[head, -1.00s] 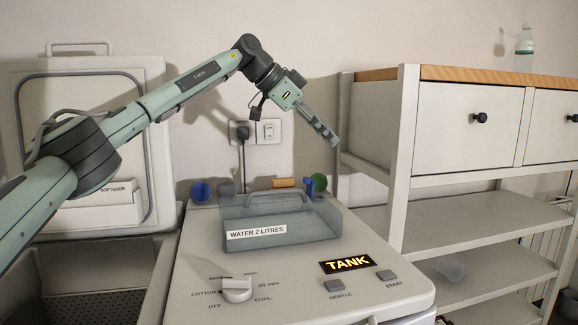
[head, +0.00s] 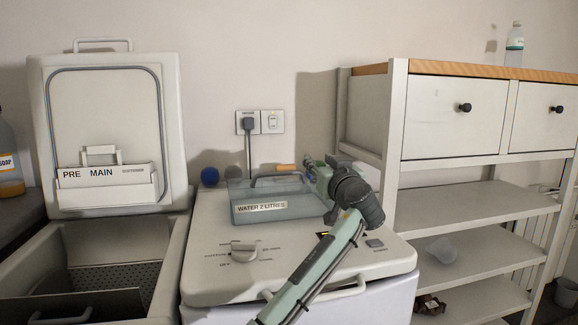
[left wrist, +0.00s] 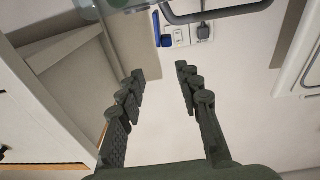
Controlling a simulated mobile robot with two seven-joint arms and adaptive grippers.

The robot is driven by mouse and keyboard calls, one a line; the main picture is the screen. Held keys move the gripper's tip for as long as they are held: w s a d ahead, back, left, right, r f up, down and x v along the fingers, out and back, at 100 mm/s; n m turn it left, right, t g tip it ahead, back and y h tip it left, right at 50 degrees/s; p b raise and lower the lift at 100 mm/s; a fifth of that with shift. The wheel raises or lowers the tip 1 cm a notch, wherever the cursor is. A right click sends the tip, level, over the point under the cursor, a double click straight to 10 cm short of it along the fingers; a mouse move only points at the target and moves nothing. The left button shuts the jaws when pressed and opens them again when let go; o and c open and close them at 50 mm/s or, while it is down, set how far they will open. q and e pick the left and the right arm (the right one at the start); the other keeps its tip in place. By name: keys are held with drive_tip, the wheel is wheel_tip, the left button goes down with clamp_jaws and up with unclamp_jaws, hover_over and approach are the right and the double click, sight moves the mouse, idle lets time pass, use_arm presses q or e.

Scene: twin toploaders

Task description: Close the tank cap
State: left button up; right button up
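The translucent water tank (head: 285,207), labelled "WATER 2 LITRES", stands on the right toploader with its dark handle across its top. A blue disc (head: 209,176) and a greyer disc (head: 234,173) show behind its left end. I cannot tell which piece is the tank cap. My left gripper (head: 309,166) is at the tank's right rear end, partly hidden by its own wrist. In the left wrist view its fingers (left wrist: 160,71) are apart with nothing between them. Beyond the fingertips is an upright blue piece (left wrist: 164,38), seemingly apart from them. My right gripper is not in view.
The left toploader's lid (head: 105,110) stands open, its drum bay exposed. A wooden-topped shelf unit (head: 395,150) stands close on the right. A wall socket (head: 248,124) is behind the tank.

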sight(307, 170)
use_arm(q)
drive_tip(key=shift+s+a+f+g+y, duration=0.15)
drive_tip(key=shift+a+f+g, duration=0.1)
drive_tip(key=shift+f, duration=0.15)
drive_tip(key=shift+s+a+f+g+y, duration=0.15)
drive_tip(key=shift+f+g, duration=0.1)
drive_tip(key=shift+f, duration=0.15)
drive_tip(key=shift+w+a+f, duration=0.15)
drive_tip(key=shift+a, duration=0.05)
drive_tip(key=p+x, duration=0.1)
drive_tip(key=x, duration=0.6)
drive_tip(key=shift+w, duration=0.15)
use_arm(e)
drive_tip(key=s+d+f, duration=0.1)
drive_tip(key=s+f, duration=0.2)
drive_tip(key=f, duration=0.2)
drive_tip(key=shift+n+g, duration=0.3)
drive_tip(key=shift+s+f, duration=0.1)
use_arm(q)
clamp_jaws()
